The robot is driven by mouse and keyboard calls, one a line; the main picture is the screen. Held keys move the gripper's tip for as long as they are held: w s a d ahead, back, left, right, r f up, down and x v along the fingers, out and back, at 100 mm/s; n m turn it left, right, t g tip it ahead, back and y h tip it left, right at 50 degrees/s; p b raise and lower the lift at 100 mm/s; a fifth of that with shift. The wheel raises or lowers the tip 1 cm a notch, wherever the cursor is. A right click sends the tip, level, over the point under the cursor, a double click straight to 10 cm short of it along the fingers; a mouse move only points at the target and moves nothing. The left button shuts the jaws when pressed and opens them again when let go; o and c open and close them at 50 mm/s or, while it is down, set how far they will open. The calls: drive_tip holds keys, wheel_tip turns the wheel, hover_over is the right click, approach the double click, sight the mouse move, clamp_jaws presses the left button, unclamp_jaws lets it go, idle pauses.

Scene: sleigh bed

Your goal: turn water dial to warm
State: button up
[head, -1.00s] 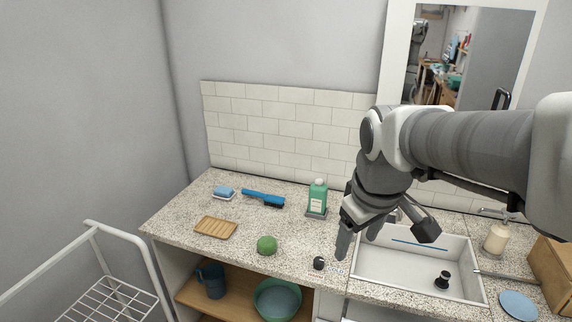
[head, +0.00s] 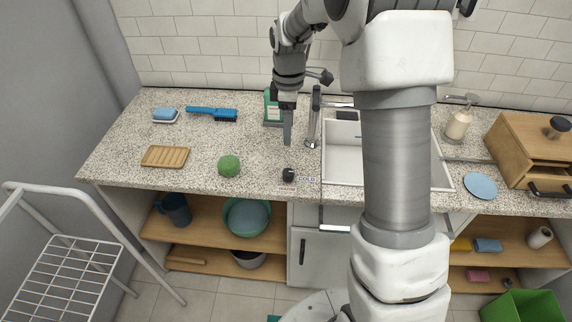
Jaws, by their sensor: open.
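The water dial (head: 289,174) is a small black knob near the front edge of the speckled countertop, left of the sink (head: 343,164). Small lettering beside its right side is too small to read surely, and its setting cannot be told. My gripper (head: 287,142) points down behind the dial, apart from it, with nothing seen in it. I see its fingers nearly edge-on, and they are open. The faucet (head: 313,120) stands just right of my gripper. My arm hides part of the sink.
A green bottle (head: 273,108) stands behind my gripper. A green ball-like item (head: 229,166), a wooden soap dish (head: 166,156) and a blue brush (head: 211,113) lie to the left. A soap dispenser (head: 458,124), blue disc (head: 480,186) and wooden box (head: 522,150) are right.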

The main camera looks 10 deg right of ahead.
sight(288, 171)
wheel_tip(288, 171, down, 16)
drive_tip(key=shift+f, duration=0.25)
idle(0.3)
clamp_jaws()
